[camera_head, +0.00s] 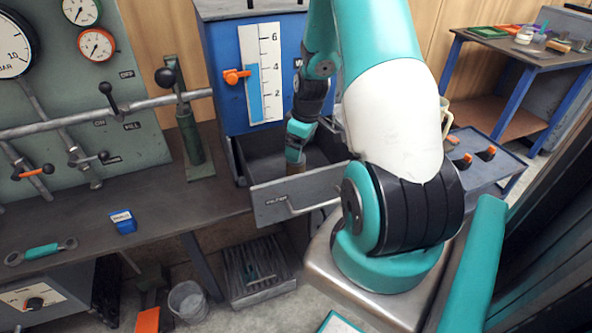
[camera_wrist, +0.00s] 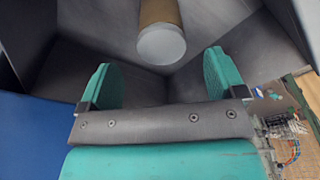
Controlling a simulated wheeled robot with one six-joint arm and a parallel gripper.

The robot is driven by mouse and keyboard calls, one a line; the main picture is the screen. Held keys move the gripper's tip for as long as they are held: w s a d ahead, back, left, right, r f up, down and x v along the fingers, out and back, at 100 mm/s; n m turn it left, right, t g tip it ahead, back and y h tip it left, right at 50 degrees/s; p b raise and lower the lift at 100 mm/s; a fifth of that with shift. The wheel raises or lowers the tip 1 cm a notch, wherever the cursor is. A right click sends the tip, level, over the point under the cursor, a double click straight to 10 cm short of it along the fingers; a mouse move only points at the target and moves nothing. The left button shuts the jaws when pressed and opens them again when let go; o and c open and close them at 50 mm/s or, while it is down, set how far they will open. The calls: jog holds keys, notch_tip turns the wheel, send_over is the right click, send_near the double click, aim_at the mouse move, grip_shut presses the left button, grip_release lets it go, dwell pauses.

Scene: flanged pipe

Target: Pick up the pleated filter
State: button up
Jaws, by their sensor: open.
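The pleated filter (camera_wrist: 160,25) is a tan cylinder with a pale round end cap. In the wrist view it is at the top centre, inside a grey drawer, beyond my fingertips and between their lines. My gripper (camera_wrist: 161,80) is open, with two teal fingers apart and nothing between them. In the head view my gripper (camera_head: 295,150) reaches down into the open drawer (camera_head: 291,206). A small brown part of the filter (camera_head: 295,168) shows just below it there. The rest of the filter is hidden by my gripper and the drawer front.
The drawer walls stand close around my gripper. A blue cabinet (camera_head: 226,65) with a level gauge (camera_head: 263,75) rises behind the drawer. A workbench (camera_head: 160,207) at left holds a blue box (camera_head: 123,222) and a wrench (camera_head: 42,251). A valve panel (camera_head: 85,120) stands behind it.

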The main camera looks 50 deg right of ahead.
aim_at(296, 170)
jog(key=shift+w+a+f, duration=0.1)
jog(key=shift+w+f, duration=0.1)
jog(key=shift+f, duration=0.8)
jog(key=shift+w+a+f, duration=0.1)
jog(key=shift+w+f, duration=0.05)
jog(key=shift+f, duration=0.9)
jog(key=shift+w+f, duration=0.2)
jog(key=shift+f, duration=0.8)
jog(key=c, duration=1.1)
jog(key=shift+o, duration=0.2)
jog(key=shift+r, duration=0.1)
